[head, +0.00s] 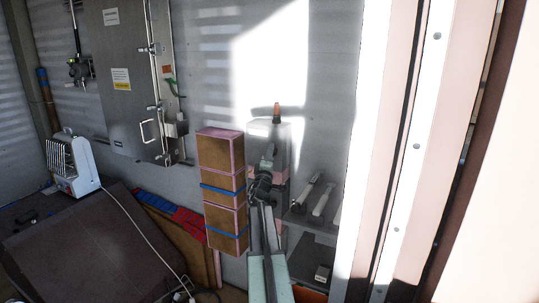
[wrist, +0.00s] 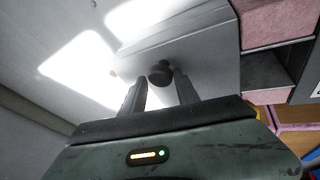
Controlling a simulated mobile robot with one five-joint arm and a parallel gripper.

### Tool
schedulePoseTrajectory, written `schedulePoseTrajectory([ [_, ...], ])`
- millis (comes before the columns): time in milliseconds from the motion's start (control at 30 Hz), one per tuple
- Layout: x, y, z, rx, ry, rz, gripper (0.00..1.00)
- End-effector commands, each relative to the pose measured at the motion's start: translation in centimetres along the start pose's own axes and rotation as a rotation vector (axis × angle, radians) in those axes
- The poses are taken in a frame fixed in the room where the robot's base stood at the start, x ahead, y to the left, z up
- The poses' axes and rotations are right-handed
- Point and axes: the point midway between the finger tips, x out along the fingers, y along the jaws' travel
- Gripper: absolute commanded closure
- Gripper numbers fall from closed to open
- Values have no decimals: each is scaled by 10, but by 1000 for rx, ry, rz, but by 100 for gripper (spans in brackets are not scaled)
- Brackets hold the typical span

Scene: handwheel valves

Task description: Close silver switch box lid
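A pale grey box (head: 283,135) is on the wall at the centre of the head view, behind my gripper (head: 265,172). It looks like the silver switch box, but I cannot tell how far its lid is open. In the wrist view, a pale grey panel (wrist: 205,35) carries a dark round knob (wrist: 160,73). My gripper (wrist: 160,95) is open, with one finger on each side of the knob in the picture. I cannot tell whether the fingers touch the knob or the panel.
Stacked brown boxes (head: 222,180) stand close to the left of my arm. A shelf with pale tools (head: 322,199) is to the right. A large metal cabinet (head: 136,65) hangs at the left, above a dark box (head: 90,245). A pale post (head: 400,150) rises at the right.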

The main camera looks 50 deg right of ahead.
Motion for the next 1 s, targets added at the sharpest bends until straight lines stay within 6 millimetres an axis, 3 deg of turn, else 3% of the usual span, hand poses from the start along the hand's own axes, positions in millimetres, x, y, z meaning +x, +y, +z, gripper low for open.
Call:
schedulePoseTrajectory([
  [167, -22, -2, 1, 1, 0, 0, 64],
  [433, -73, -2, 2, 0, -1, 0, 64],
  [700, -77, 0, 1, 0, -1, 0, 64],
  [733, -77, 0, 1, 0, -1, 0, 67],
  [833, -81, 1, -4, 20, -9, 2, 95],
  [867, -85, 1, -8, 38, -17, 2, 100],
  [967, -110, 1, -28, 152, -91, -6, 100],
  [1000, -126, -3, -38, 215, -140, -25, 100],
])
